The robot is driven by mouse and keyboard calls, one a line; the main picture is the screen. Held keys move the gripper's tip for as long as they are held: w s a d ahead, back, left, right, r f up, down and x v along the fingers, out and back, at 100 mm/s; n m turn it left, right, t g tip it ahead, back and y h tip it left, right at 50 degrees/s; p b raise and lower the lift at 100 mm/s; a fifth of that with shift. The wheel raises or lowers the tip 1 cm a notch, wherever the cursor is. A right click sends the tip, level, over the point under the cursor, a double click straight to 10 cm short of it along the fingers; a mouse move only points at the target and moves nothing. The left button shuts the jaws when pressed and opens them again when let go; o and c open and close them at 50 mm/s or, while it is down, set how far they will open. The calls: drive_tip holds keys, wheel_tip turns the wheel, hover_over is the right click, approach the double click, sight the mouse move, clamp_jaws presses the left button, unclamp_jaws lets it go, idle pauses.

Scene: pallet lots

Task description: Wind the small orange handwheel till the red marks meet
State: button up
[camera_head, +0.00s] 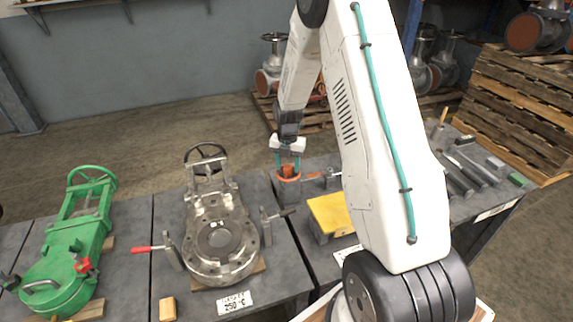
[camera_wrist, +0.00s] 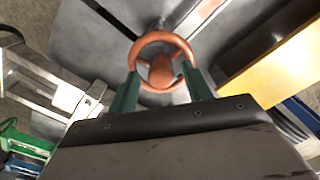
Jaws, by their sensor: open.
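The small orange handwheel (camera_head: 289,174) stands on the bench right of the steel valve. It also shows in the wrist view (camera_wrist: 162,62), an orange ring with a hub and spokes. My gripper (camera_head: 288,163) is directly above it, pointing down. In the wrist view its green fingers (camera_wrist: 158,92) lie one on each side of the wheel's near part, apart from each other. I cannot tell whether they touch the rim. No red marks can be made out on the wheel.
A yellow block (camera_head: 330,213) sits close on the right. Tools (camera_head: 470,172) lie farther right. Stacked pallets (camera_head: 510,105) stand behind.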

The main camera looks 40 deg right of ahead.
sight(287, 166)
wheel_tip(287, 166, up, 8)
drive_tip(key=shift+f, duration=0.1)
drive_tip(key=shift+w+a, duration=0.1)
idle(0.3)
